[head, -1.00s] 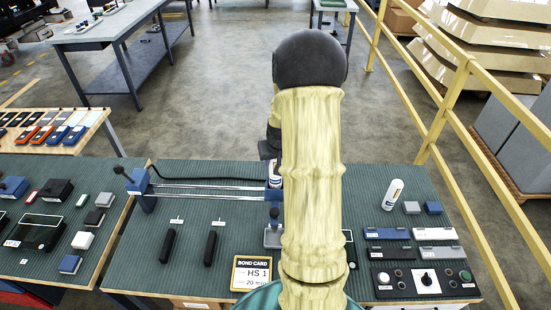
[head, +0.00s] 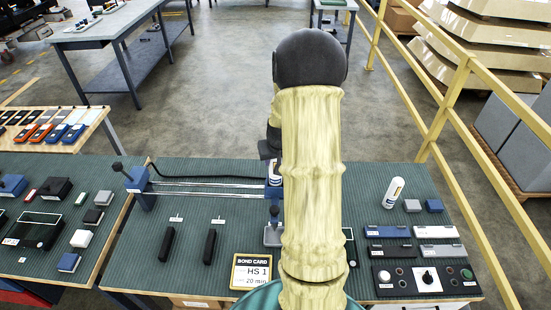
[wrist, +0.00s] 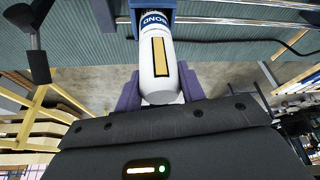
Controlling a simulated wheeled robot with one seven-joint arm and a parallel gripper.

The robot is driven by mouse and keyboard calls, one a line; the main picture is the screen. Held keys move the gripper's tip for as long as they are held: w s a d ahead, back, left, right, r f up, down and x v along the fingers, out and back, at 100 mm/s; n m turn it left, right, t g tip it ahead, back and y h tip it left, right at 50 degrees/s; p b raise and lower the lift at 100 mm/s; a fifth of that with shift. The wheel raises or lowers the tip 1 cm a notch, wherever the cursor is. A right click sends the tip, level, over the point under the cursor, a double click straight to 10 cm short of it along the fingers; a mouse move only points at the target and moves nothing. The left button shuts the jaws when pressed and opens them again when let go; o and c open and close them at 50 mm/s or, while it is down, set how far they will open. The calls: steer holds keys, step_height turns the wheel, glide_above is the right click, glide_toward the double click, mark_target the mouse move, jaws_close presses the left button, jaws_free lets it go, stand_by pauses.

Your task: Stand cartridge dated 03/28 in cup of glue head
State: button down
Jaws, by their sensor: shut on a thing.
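A white cartridge (wrist: 160,60) with a blue "BOND" band and a tan strip is between the purple fingers of my gripper (wrist: 160,90), which is shut on it. Its blue-banded end meets the blue glue head (wrist: 153,6); I cannot tell how deep it sits in the cup. In the head view my arm hides most of the gripper; a sliver of the held cartridge (head: 275,172) shows above the glue head (head: 274,193). A second white cartridge (head: 393,192) stands on the bench to the right. No date is readable on either.
Twin rails run left from the glue head to a blue end block (head: 138,180). A bond card (head: 251,272) reading "HS 1, 20 min" lies in front. Small blocks, trays and a control box (head: 427,279) fill the right side. A yellow railing (head: 440,118) stands beyond the bench's right edge.

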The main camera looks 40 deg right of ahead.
steer(key=shift+f+b, duration=0.6)
steer(key=shift+f, duration=0.2)
stand_by(0.8)
stand_by(0.3)
steer(key=c, duration=0.8)
jaws_free()
steer(key=shift+o, duration=0.2)
steer(key=b+v, duration=0.2)
steer(key=v, duration=1.5)
steer(key=shift+r+b, duration=0.25)
steer(key=shift+b, duration=0.15)
